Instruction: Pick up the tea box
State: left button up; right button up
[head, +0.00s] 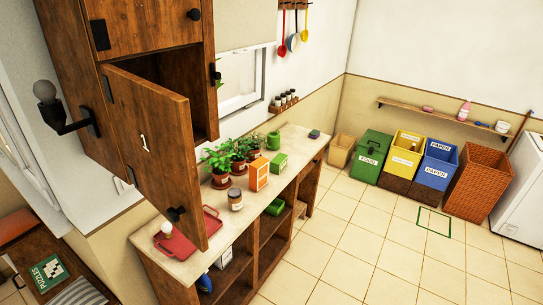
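An orange and white box (259,174) stands upright on the pale countertop (292,143). A low green box (279,163) lies just behind it and to its right. The labels on both are too small to read, so I cannot tell which is the tea box. Another green item (276,207) sits on the shelf under the countertop. Neither of my grippers is in view.
An open cabinet door (150,150) hangs over the counter's near end. Potted plants (219,166), a jar (235,199) and a red tray (190,240) share the counter. Labelled bins (437,165) line the far wall.

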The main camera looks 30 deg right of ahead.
aim_at(279, 162)
jog(key=i+l, duration=0.15)
jog(key=l, duration=0.25)
jog(key=i+l, duration=0.15)
jog(key=l, duration=0.2)
jog(key=i+l+u, duration=0.1)
jog(key=l, duration=0.3)
jog(key=i+l, duration=0.25)
jog(key=l, duration=0.15)
jog(key=i+l+u, duration=0.1)
jog(key=l, duration=0.3)
jog(key=i+l, duration=0.15)
jog(key=l, duration=0.25)
jog(key=i+l, duration=0.15)
jog(key=l, duration=0.25)
jog(key=u, duration=0.05)
